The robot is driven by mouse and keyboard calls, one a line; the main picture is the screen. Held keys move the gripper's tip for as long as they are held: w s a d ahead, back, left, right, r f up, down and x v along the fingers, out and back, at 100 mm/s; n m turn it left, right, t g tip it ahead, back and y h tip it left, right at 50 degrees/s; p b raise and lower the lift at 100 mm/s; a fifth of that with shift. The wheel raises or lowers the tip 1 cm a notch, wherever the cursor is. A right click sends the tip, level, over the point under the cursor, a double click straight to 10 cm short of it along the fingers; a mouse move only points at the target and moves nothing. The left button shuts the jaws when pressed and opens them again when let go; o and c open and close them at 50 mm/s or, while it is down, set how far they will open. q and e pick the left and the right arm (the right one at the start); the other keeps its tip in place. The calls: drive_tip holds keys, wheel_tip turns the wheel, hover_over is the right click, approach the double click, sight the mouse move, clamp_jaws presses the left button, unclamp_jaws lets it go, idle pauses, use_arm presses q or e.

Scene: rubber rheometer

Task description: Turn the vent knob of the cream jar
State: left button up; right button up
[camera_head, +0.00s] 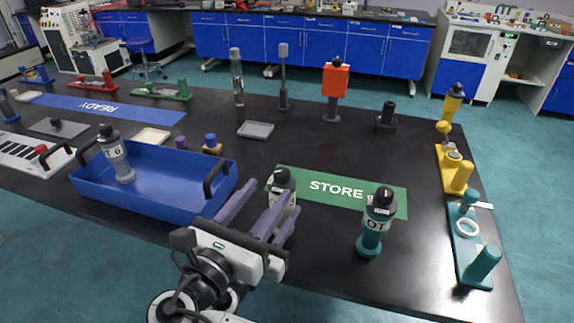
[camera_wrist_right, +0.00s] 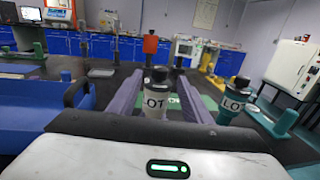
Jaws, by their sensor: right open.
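The cream jar (camera_head: 285,195) stands upright at the left end of the green STORE mat, with a black cap and vent knob (camera_head: 283,177) on top. My right gripper (camera_head: 268,207) is open, its purple fingers reaching toward the jar from the front and partly hiding its lower body. In the right wrist view the cream jar (camera_wrist_right: 155,95) shows its LOT label between the two spread fingers (camera_wrist_right: 158,92). I cannot tell whether a finger touches it. My left gripper is not in view.
A teal jar (camera_head: 374,225) stands at the right on the green mat's (camera_head: 330,189) near edge. A blue tray (camera_head: 165,205) holding a grey jar (camera_head: 117,158) lies left of my gripper. A grey dish (camera_head: 256,130) lies behind. Yellow (camera_head: 457,170) and teal (camera_head: 470,245) fixtures line the right edge.

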drive_tip(key=x, duration=1.1)
drive_tip(key=shift+w+d, duration=0.25)
drive_tip(key=shift+w, duration=0.1)
